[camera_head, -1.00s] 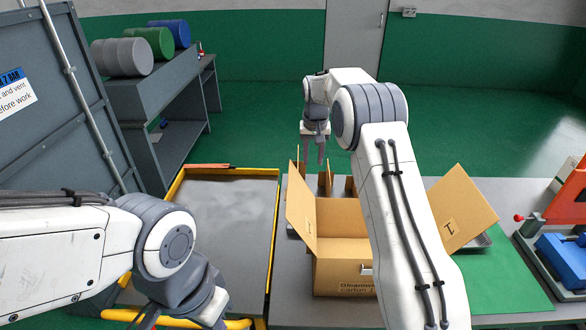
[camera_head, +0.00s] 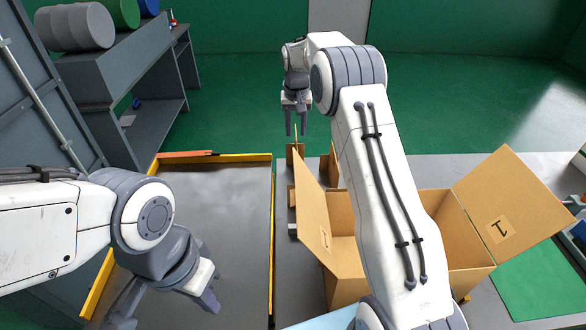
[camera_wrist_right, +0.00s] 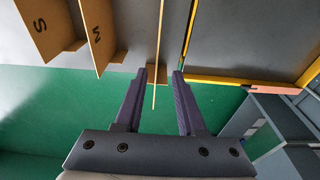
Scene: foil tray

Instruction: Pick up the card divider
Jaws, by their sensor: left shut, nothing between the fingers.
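In the head view, thin brown card dividers stand upright on the table left of the carton; one card divider (camera_head: 297,150) is right below my right gripper (camera_head: 296,132). In the right wrist view, that card divider (camera_wrist_right: 160,40) shows edge-on as a thin strip. Its end appears between the parted fingers of my right gripper (camera_wrist_right: 160,72), with a gap on each side. The right gripper is open and holds nothing. My left gripper (camera_head: 208,296) is shut and empty, low over the grey tray at the lower left.
Cards marked S (camera_wrist_right: 42,30) and M (camera_wrist_right: 97,30) stand beside the strip in the right wrist view. An open carton (camera_head: 345,270) stands under my right arm. A yellow-edged grey tray (camera_head: 225,195) lies to the left. A workbench (camera_head: 140,70) stands behind it.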

